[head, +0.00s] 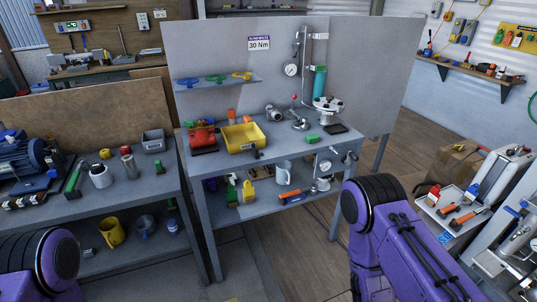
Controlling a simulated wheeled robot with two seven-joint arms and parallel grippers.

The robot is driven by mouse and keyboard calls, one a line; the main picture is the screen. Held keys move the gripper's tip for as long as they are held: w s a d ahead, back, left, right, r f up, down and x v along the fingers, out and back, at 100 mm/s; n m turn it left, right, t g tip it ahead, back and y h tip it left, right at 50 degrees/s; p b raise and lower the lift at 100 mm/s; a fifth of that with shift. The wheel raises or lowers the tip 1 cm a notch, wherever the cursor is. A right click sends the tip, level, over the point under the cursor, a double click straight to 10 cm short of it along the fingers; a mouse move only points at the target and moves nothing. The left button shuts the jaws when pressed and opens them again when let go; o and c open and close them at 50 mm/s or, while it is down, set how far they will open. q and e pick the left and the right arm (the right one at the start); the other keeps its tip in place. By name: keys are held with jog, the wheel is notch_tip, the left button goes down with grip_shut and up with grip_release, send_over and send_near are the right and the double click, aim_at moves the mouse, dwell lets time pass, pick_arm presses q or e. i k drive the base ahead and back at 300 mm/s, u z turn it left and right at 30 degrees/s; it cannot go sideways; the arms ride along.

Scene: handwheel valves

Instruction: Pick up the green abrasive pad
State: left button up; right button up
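A small green block-like piece (313,139), which looks like the green abrasive pad, lies on the top of the grey workbench (262,158), right of the middle. It is too small to make out its texture. It lies in front of the valve with the round metal handwheel (327,105) and left of a flat dark item (336,128). My purple arms show at the bottom left and bottom right. Neither gripper is in the picture, so their fingers are hidden from me.
A yellow bin (243,137) and a red container (202,138) stand left on the bench top. A white mug (284,172) and tools fill the shelf below. A second bench (118,205) with a blue motor (22,156) stands left. Wooden floor (308,235) is clear in front.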

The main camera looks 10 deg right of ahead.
aim_at(311, 139)
jog(key=z, duration=1)
jog(key=i, duration=1.25)
jog(key=u, duration=0.75)
